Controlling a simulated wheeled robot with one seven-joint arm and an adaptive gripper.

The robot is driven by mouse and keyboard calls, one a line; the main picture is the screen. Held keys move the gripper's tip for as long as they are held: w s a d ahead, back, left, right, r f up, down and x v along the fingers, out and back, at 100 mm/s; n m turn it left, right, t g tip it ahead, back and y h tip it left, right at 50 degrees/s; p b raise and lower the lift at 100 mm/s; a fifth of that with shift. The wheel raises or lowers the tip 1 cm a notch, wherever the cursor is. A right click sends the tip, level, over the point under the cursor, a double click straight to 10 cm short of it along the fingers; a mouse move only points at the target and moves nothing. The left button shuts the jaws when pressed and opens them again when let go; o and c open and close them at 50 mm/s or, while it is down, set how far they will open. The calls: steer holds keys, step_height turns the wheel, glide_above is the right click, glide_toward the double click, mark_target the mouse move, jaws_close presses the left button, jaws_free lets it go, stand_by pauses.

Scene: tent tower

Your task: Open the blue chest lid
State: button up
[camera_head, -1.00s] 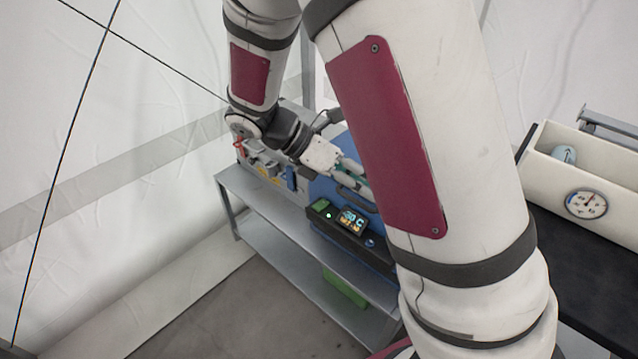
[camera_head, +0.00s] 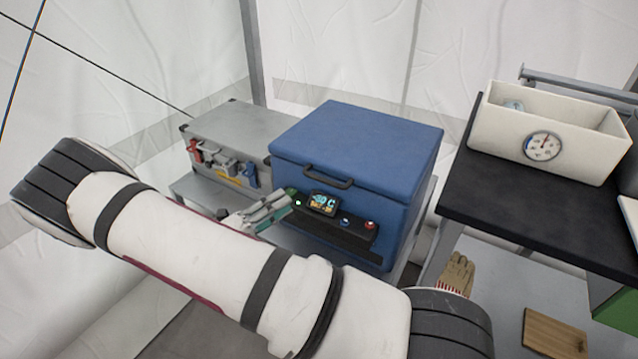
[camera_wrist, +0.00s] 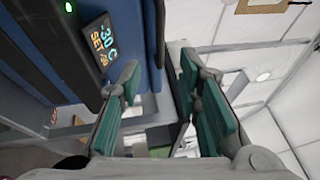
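The blue chest (camera_head: 415,205) stands on a grey metal shelf. Its lid (camera_head: 355,140) looks closed, lying flush on the body, with a dark handle (camera_head: 328,176) at the lid's front edge. A control panel (camera_head: 330,215) with a lit display sits on the front below the handle. My gripper (camera_head: 284,206) is at the left end of that panel, lower than the handle and to its left. In the wrist view my gripper (camera_wrist: 159,62) has its green-padded fingers apart, with nothing seen held. The display (camera_wrist: 100,45) is left of the fingers. Whether a finger touches the chest is unclear.
A grey metal case (camera_head: 245,130) with latches stands left of the chest. A black table (camera_head: 480,205) with a cream box (camera_head: 500,140) and dial is at the right. A glove (camera_head: 456,272) and a wooden board (camera_head: 553,343) lie lower right. White tent walls stand behind.

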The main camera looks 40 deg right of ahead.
mark_target(322, 178)
steer(key=d, duration=0.4)
steer(key=d+r, duration=0.1)
steer(key=d, duration=0.3)
steer(key=d+r, duration=0.1)
steer(key=d, duration=0.3)
steer(key=shift+s+d+r, duration=0.1)
steer(key=shift+s+d, duration=0.15)
steer(key=shift+s, duration=0.1)
jaws_close()
